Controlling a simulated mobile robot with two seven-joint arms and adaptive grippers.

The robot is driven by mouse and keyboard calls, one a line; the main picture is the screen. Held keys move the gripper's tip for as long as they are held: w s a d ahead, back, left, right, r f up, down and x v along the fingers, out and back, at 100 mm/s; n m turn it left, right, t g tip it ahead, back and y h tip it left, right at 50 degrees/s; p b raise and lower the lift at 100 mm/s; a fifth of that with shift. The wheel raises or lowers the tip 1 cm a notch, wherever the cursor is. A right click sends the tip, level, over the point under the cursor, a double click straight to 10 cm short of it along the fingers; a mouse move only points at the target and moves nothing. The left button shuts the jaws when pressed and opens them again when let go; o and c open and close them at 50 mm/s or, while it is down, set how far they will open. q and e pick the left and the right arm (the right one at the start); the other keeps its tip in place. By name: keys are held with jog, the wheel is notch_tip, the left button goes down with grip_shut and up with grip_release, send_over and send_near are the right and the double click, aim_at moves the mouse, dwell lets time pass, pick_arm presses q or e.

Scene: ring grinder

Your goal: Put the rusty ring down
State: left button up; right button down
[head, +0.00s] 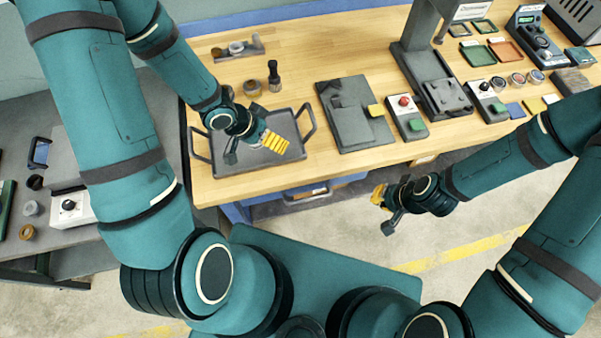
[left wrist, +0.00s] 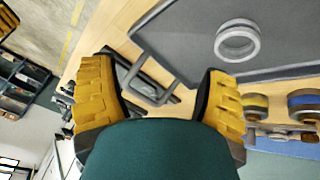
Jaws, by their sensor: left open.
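A grey ring (left wrist: 237,40) lies flat on the dark grey tray (left wrist: 290,72) in the left wrist view. Its colour there looks plain grey, so I cannot tell whether it is the rusty ring. My left gripper (head: 273,141) is over the tray (head: 230,168) in the head view and hides part of it. In the left wrist view my left gripper (left wrist: 162,98) is open, its yellow fingers wide apart with nothing between them; the grey ring is apart from them. My right gripper (head: 384,205) is in front of the bench over the floor; its jaw opening is unclear.
The press (head: 436,80) rises farther right. Bare wood lies in front of the tray.

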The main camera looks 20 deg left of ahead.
pick_arm(q)
jog(key=d+f+n, duration=0.1)
jog(key=d, duration=0.1)
jog(key=s+d+f+n, duration=0.1)
jog(key=d, duration=0.1)
jog(key=d+f+n, duration=0.1)
jog(key=d, duration=0.1)
jog(key=shift+s+d, duration=0.15)
jog(key=shift+s, duration=0.05)
jog(key=s+d+f, duration=0.1)
jog(key=s+d+f+n+g, duration=0.1)
jog(key=s+d+n, duration=0.1)
jog(key=shift+d+f, duration=0.4)
jog(key=shift+s+d+f+n+g, duration=0.25)
jog(key=shift+s+n+g, duration=0.1)
jog(key=shift+n, duration=0.15)
pick_arm(e)
jog(key=shift+s, duration=0.1)
